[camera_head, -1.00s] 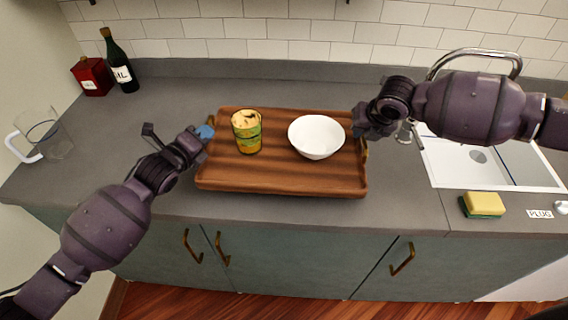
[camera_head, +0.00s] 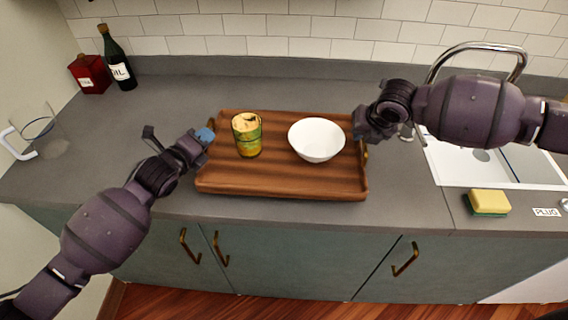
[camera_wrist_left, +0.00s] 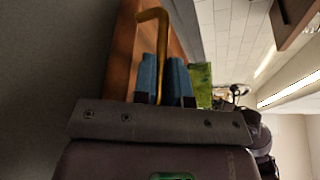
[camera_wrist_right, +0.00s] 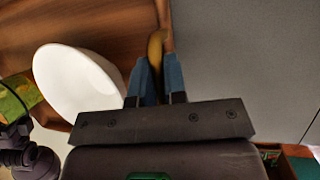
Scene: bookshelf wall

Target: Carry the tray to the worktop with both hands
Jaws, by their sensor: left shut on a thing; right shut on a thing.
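The brown wooden tray (camera_head: 280,184) is at the middle of the grey worktop (camera_head: 400,205), level as far as I can see. I cannot tell whether it touches the surface. A green and yellow can (camera_head: 248,138) and a white bowl (camera_head: 316,140) stand upright on it. My left gripper (camera_head: 206,136) is at the tray's left end; in the left wrist view its blue fingers (camera_wrist_left: 164,80) are shut on a brass handle (camera_wrist_left: 148,18). My right gripper (camera_head: 362,132) is at the right end; its fingers (camera_wrist_right: 158,82) are shut on the other brass handle (camera_wrist_right: 157,45).
An oil bottle (camera_head: 119,66) and a red container (camera_head: 90,74) stand at the back left, a clear jug (camera_head: 40,138) at the left. The sink (camera_head: 470,168), tap (camera_head: 478,46) and sponge (camera_head: 487,202) are at the right. Worktop in front of the tray is narrow.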

